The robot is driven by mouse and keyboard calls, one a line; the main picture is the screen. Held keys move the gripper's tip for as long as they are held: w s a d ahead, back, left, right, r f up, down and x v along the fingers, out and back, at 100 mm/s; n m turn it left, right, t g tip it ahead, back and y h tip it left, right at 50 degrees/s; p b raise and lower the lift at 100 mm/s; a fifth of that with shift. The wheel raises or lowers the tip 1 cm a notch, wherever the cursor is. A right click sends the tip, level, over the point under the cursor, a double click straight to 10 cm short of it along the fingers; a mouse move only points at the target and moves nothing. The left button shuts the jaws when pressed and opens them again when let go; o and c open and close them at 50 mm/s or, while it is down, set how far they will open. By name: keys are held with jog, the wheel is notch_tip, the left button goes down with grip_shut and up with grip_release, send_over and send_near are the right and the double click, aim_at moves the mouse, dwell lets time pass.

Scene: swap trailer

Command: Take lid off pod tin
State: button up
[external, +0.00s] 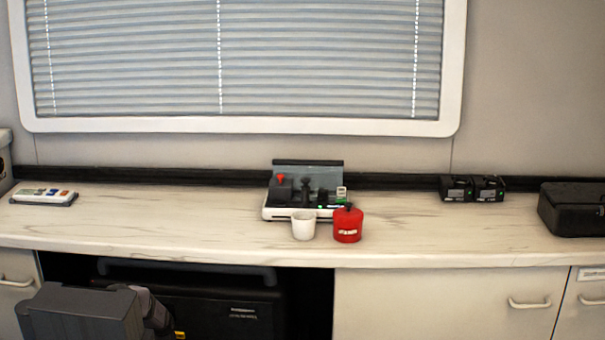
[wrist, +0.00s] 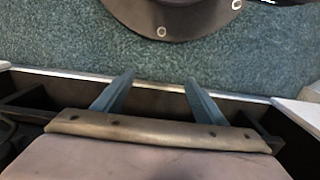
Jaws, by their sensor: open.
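The pod tin (external: 347,227) is a red, rounded tin with a pale label, standing upright near the front edge of the counter. Its lid (external: 348,209) is on top, with a small dark knob. My gripper (wrist: 158,82) shows in the wrist view with its two bluish fingers apart and nothing between them. It points over a blue-green carpeted floor, away from the tin. The tin is not in the wrist view. In the external view my arm is low at the left, below the counter top, and the fingers cannot be made out.
A white cup (external: 303,225) stands just left of the tin. A device on a white base (external: 267,212) is close behind both. A keypad device (external: 44,196) lies far left; black battery packs (external: 472,188) and a black case (external: 574,209) are right.

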jog(key=d+r+m+h+p, duration=0.3)
jog(key=d+r+p, duration=1.4)
jog(key=d+p, duration=0.15)
jog(key=s+d+r+m+p, duration=0.2)
jog(key=s+d+r+p, duration=0.4)
jog(key=d+r+p, duration=0.45)
notch_tip(320, 180, up, 34)
jog(key=m+t+p, duration=0.3)
jog(key=m+p, duration=0.1)
jog(key=p, duration=2.8)
send_over(347, 205)
jog(key=s+a, duration=0.2)
jog(key=shift+p+x, duration=1.2)
jog(key=shift+x, duration=2.45)
jog(key=shift+a, duration=0.1)
